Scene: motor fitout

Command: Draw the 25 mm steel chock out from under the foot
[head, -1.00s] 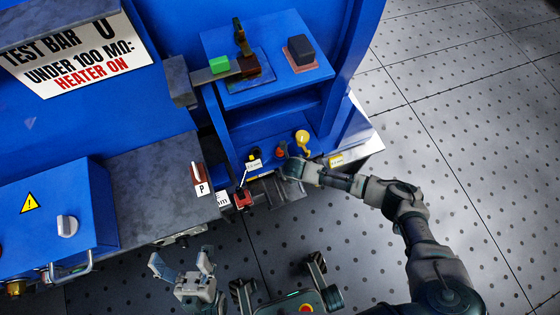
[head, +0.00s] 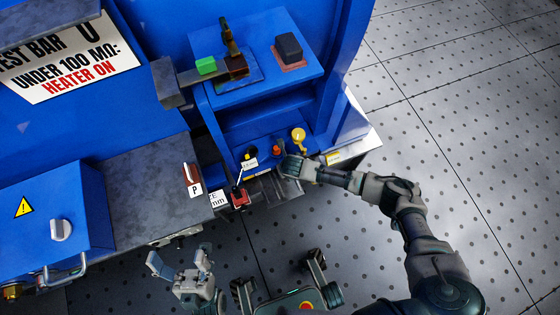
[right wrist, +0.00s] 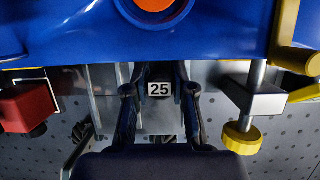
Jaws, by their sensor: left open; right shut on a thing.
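The steel chock (right wrist: 159,110) is a grey piece with a white "25" label, low under the front edge of a blue machine part (right wrist: 210,35) in the right wrist view. My right gripper (right wrist: 160,92) has its two dark fingers on either side of the label and is shut on the chock. How far the chock reaches under the blue part is hidden. In the head view my right gripper (head: 288,170) is at the front of the blue stand and covers the chock. My left gripper (head: 180,262) is open and empty, in front of the grey bench.
A yellow-knobbed rod (right wrist: 245,130) stands close right of the right gripper, and a red block (right wrist: 28,108) is at the left. A blue shelf (head: 265,85) carries a black block (head: 288,46) and a green block (head: 206,66). The perforated floor (head: 470,110) at the right is clear.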

